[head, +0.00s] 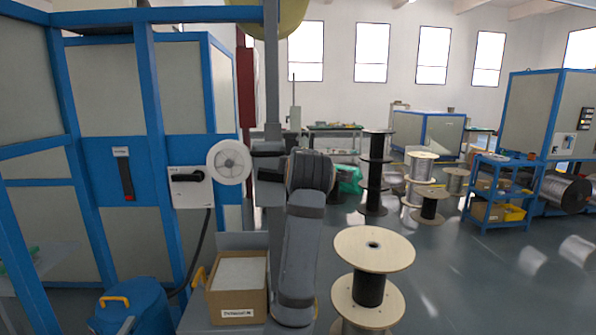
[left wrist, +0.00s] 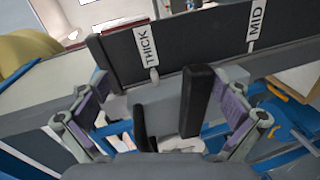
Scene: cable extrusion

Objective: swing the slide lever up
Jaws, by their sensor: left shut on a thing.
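The slide lever (left wrist: 197,100) shows in the left wrist view as a black upright handle between my left gripper's fingers, close to the right one. Behind it is a dark plate (left wrist: 190,48) with white THICK and MID labels. My left gripper (left wrist: 160,90) is shut on the lever, with purple-grey pads at either side. In the head view my left wrist stands in front of the grey post (head: 272,75) and hides the fingers and the lever. My right gripper is in neither view.
A white reel (head: 229,161) and a black-handled switch box (head: 190,187) are left of my wrist. A cardboard box (head: 238,288) is below. A wooden-flanged spool (head: 372,250) stands close on the right. Farther right, open floor leads to a blue cart (head: 500,190).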

